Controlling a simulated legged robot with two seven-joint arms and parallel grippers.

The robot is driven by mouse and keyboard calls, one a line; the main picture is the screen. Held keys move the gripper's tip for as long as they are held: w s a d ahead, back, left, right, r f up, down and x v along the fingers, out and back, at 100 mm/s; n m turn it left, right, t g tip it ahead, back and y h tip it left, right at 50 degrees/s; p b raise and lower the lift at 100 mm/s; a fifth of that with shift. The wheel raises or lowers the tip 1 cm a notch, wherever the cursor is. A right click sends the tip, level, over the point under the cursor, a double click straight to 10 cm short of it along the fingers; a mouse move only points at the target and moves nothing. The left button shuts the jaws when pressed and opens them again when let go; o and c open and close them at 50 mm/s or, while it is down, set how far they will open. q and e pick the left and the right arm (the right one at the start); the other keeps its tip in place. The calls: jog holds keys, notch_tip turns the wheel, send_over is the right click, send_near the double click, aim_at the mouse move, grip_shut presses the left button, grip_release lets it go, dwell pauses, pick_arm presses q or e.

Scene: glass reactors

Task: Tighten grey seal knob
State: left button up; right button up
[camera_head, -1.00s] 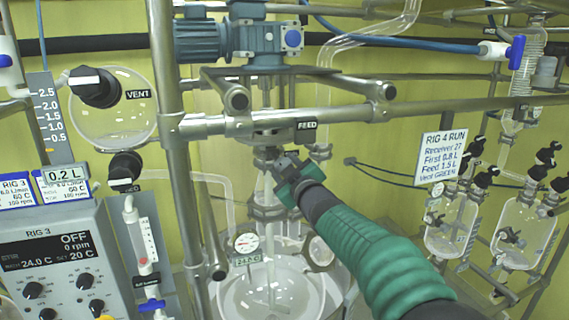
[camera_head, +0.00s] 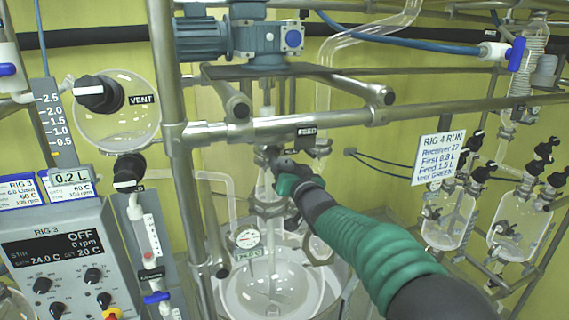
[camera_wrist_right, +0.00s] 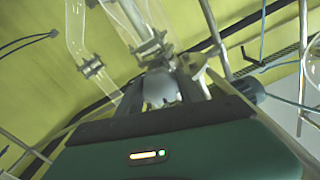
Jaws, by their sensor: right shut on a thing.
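My right gripper (camera_head: 280,166) reaches in from the lower right, at the top of the glass reactor, just below the metal crossbar. In the right wrist view, the gripper (camera_wrist_right: 165,98) has its two dark fingers on either side of a rounded grey knob (camera_wrist_right: 160,88), and it is shut on this knob. In the head view the knob is mostly hidden by the gripper. The reactor vessel (camera_head: 272,290) is clear glass, below the gripper. My left gripper is not in view.
A blue motor (camera_head: 200,40) sits above the crossbar (camera_head: 340,118). A dial gauge (camera_head: 248,239) is beside the vessel neck. The Rig 3 control box (camera_head: 60,265) stands at left. Glass receivers (camera_head: 448,218) and a Rig 4 sign (camera_head: 438,158) are at right. Glass tubing and clamps crowd the gripper.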

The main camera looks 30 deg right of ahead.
jog(key=m, duration=0.2)
jog(key=m+p, duration=0.1)
jog(key=shift+f+m, duration=0.3)
jog(key=shift+m, duration=0.1)
jog(key=m+p, duration=0.1)
jog(key=m, duration=0.3)
jog(key=shift+m, duration=0.3)
jog(key=m+p, duration=0.1)
jog(key=m, duration=0.2)
jog(key=shift+a+m, duration=0.1)
jog(key=shift+m, duration=0.2)
jog(key=shift+m+p, duration=0.7)
jog(key=shift+m, duration=1)
jog(key=o, duration=1.1)
jog(key=shift+o, duration=1.4)
jog(key=shift+w+r, duration=0.1)
jog(key=shift+w, duration=0.05)
